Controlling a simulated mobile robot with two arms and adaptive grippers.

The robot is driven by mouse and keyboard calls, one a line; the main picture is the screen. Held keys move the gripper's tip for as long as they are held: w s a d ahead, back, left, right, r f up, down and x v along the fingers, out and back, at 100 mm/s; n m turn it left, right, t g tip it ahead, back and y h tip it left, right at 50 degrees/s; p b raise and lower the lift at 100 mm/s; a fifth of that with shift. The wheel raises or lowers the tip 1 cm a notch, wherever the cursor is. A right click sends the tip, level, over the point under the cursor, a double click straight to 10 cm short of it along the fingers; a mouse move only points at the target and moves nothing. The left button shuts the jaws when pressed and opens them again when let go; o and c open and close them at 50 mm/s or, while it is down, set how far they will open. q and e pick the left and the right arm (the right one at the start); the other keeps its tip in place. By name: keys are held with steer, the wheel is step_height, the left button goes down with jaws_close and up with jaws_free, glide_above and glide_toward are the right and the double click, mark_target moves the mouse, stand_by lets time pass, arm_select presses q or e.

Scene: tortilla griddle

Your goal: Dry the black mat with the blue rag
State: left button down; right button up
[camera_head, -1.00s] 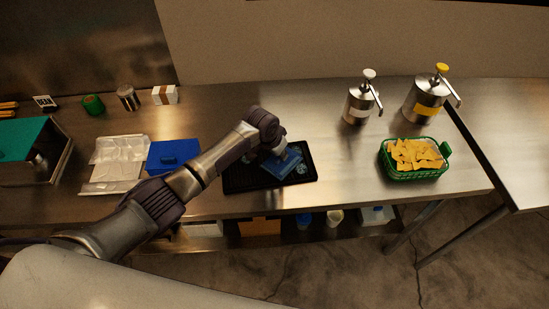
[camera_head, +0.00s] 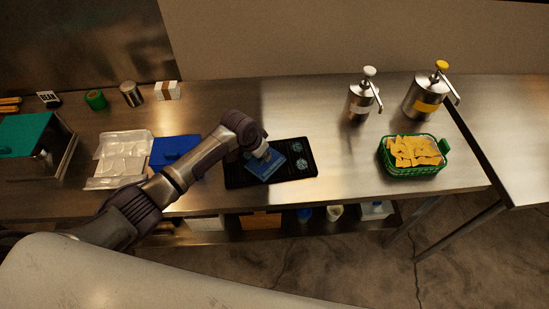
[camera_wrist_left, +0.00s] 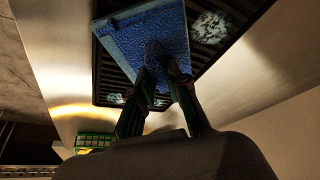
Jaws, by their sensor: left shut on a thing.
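The black mat (camera_head: 290,175) lies flat on the steel counter and shows ribs in the left wrist view (camera_wrist_left: 204,54). My left gripper (camera_head: 266,155) is over the mat's left half, shut on the blue rag (camera_head: 262,170). The rag looks like a flat square lying on or just above the mat; contact is hard to tell. In the left wrist view the fingers (camera_wrist_left: 165,68) close on the rag (camera_wrist_left: 130,38). Two pale wet patches (camera_head: 299,148) (camera_head: 302,163) show on the mat's right side. The rag hides part of the mat. My right gripper is out of view.
A blue lidded box (camera_head: 176,148) and a clear-wrapped tray (camera_head: 118,168) stand left of the mat. A green basket of chips (camera_head: 414,170) and two pump dispensers (camera_head: 361,101) (camera_head: 424,98) stand right. The counter between mat and basket is clear.

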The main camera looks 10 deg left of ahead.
mark_target(254, 164)
arm_select(q)
steer(key=shift+s+a+f, duration=0.1)
steer(key=shift+s+a, duration=0.05)
steer(key=shift+a, duration=0.05)
steer(key=shift+s+a+r, duration=0.1)
steer(key=shift+s+a, duration=0.25)
steer(key=shift+a, duration=0.25)
steer(key=shift+s+a+r, duration=0.1)
steer(key=shift+s+a, duration=0.2)
steer(key=shift+a, duration=0.25)
steer(key=shift+d, duration=0.1)
steer(key=shift+w+d+f+b, duration=0.1)
steer(key=shift+w+d+b, duration=0.15)
steer(key=shift+d, duration=0.5)
steer(key=shift+w+d+b, duration=0.1)
steer(key=shift+w+d, duration=0.25)
steer(key=shift+d, duration=0.45)
steer(key=shift+w+d+f+b, duration=0.1)
steer(key=shift+w+d+b, duration=0.15)
steer(key=shift+d, duration=0.5)
steer(key=shift+d, duration=0.1)
steer(key=shift+w+d, duration=0.15)
steer(key=shift+d, duration=0.15)
steer(key=shift+w+d+r+b, duration=0.1)
steer(key=shift+w+d+b, duration=0.25)
steer(key=shift+d, duration=0.65)
steer(key=shift+w+d+b, duration=0.2)
steer(key=shift+w+d, duration=0.25)
steer(key=shift+d, duration=0.55)
